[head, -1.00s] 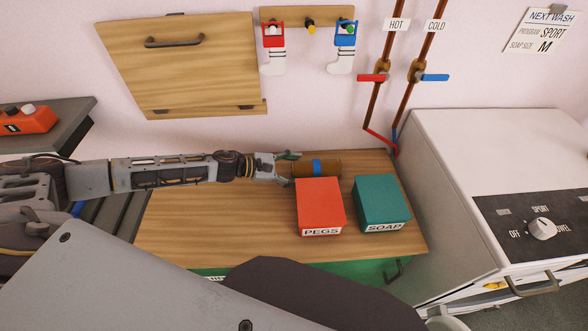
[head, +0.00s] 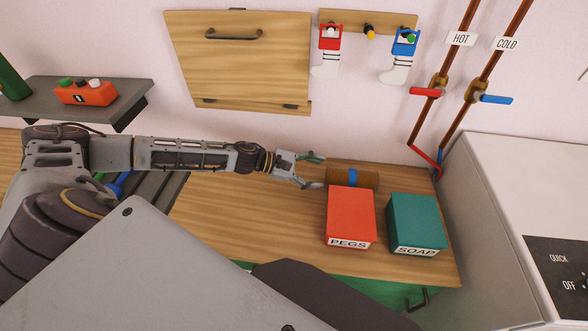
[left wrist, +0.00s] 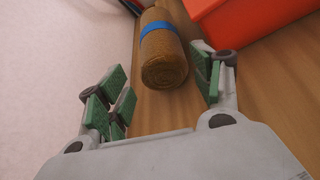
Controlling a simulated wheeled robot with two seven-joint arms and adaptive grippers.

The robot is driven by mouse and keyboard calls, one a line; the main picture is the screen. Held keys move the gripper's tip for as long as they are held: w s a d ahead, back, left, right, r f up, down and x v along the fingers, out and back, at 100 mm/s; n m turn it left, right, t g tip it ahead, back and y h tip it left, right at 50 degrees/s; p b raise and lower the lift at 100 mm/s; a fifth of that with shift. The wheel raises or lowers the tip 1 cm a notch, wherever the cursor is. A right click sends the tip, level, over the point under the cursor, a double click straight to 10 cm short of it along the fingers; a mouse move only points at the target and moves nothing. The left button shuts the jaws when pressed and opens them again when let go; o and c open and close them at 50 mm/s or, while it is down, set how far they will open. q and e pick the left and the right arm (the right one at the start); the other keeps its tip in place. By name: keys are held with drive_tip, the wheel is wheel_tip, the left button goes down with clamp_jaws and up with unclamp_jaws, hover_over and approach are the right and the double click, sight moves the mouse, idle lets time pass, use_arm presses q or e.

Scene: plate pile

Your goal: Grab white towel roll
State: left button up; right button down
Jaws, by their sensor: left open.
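No white towel roll shows; the only roll is brown with a blue band. This roll (head: 369,180) lies on its side on the wooden counter in the head view, behind the red PEGS box. My left gripper (head: 320,172) is open and empty at the roll's left end. In the left wrist view the roll (left wrist: 163,66) lies lengthwise ahead, its near end close to the gap between the open green-padded fingers (left wrist: 165,90). The box hides part of the roll's front in the head view. My right gripper is not in view.
The red PEGS box (head: 351,215) stands just in front of the roll, with the teal SOAP box (head: 416,222) to its right. The counter (head: 250,215) is clear left of the boxes. The wall is behind, and a white machine (head: 515,190) stands at the right.

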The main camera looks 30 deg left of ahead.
use_arm(q)
drive_tip(key=shift+s+a+r, duration=0.15)
drive_tip(key=shift+s+a, duration=0.25)
drive_tip(key=shift+a, duration=0.15)
drive_tip(key=shift+s+a+r+b, duration=0.1)
drive_tip(key=shift+s+a+b, duration=0.05)
drive_tip(key=shift+a+b, duration=0.2)
drive_tip(key=shift+b+v, duration=0.55)
drive_tip(key=shift+v, duration=1.1)
drive_tip(key=shift+s+a+r, duration=0.25)
drive_tip(key=shift+s, duration=0.05)
drive_tip(key=shift+s+a+r, duration=0.15)
drive_tip(key=shift+a+r, duration=0.05)
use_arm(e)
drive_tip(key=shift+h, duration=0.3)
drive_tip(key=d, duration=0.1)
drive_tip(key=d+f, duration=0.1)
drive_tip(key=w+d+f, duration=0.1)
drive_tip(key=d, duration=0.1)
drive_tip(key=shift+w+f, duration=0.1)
